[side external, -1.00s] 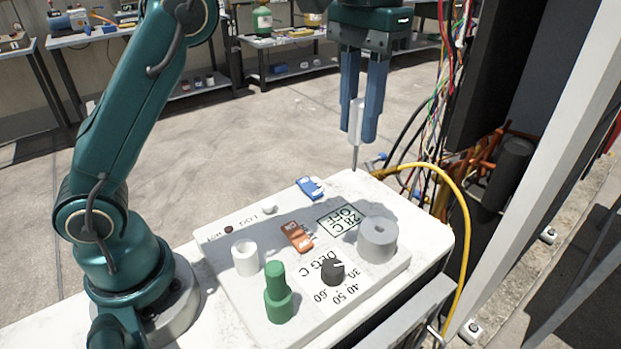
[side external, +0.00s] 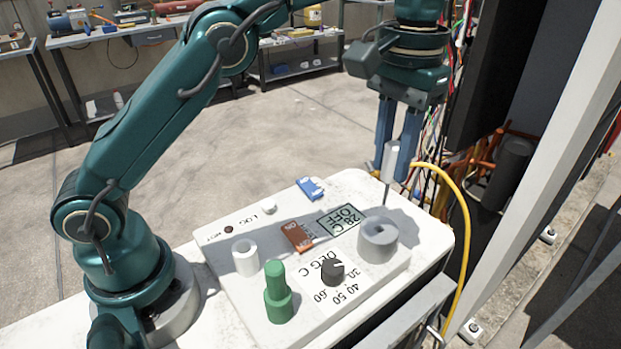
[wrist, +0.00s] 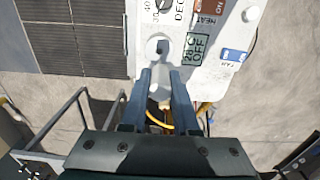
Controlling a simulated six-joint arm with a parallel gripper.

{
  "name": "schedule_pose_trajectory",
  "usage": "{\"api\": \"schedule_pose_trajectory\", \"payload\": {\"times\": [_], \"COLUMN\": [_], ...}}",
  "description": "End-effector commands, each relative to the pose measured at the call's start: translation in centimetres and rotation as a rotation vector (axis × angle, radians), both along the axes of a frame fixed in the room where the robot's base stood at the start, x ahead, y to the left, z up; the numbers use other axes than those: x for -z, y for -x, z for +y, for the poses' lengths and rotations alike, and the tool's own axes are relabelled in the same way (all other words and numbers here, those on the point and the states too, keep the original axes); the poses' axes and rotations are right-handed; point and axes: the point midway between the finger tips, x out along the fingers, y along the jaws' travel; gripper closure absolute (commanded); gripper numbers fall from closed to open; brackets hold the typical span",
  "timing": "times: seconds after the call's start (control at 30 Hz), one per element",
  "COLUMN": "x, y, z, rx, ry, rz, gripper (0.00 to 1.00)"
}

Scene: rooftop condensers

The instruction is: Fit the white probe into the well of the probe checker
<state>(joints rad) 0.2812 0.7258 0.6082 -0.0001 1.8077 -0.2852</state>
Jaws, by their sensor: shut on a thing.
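The white probe (side external: 391,160) has a white handle and a thin dark tip pointing down, nearly upright. My gripper (side external: 397,172) is shut on its handle. The probe checker (side external: 225,282) is a pale panel. Its well is a grey round block (side external: 378,246) with a hole on top, at the panel's right end; it also shows in the wrist view (wrist: 151,54). In the side view the tip ends just above and slightly right of the hole, apart from it in the picture; the exact depth gap is unclear. In the wrist view my fingers (wrist: 162,78) partly hide the probe.
The panel also carries a display (side external: 341,219) reading 28 C OFF, a dark dial (side external: 333,272), a brown switch (side external: 297,236), a blue switch (side external: 310,188), a white hollow cylinder (side external: 245,257) and a green post (side external: 278,295). A yellow hose (side external: 463,235) and wiring lie close on the right.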

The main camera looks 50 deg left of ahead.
Motion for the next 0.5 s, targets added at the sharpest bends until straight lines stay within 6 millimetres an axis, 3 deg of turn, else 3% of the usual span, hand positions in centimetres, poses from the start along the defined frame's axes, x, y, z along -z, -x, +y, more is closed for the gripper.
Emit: {"api": "schedule_pose_trajectory", "payload": {"times": [0.5], "x": [3.0], "y": [0.1], "z": [-0.2], "rx": [0.004], "ry": [-0.001], "rz": [0.0], "gripper": [1.0]}}
